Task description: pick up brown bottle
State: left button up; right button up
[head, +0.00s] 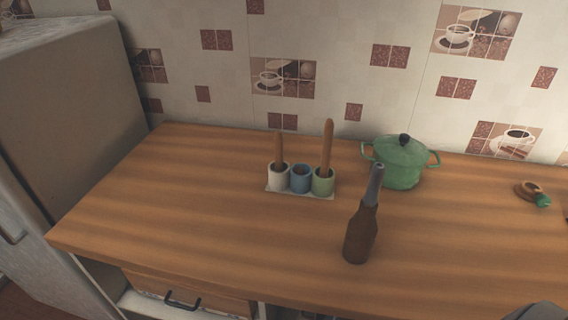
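The brown bottle (360,235) stands upright on the wooden counter in the head view, right of the middle and towards the front edge. Its body is brown and its long neck is grey at the top. It tilts slightly in the picture, and nothing covers it. The top of its neck overlaps the lower left of the green pot in the picture.
A small brown and green item (530,190) lies far right. The counter's left part (150,210) is clear. A fridge (70,100) stands left.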

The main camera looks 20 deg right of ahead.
aim_at(362, 228)
jog(key=z, duration=1.4)
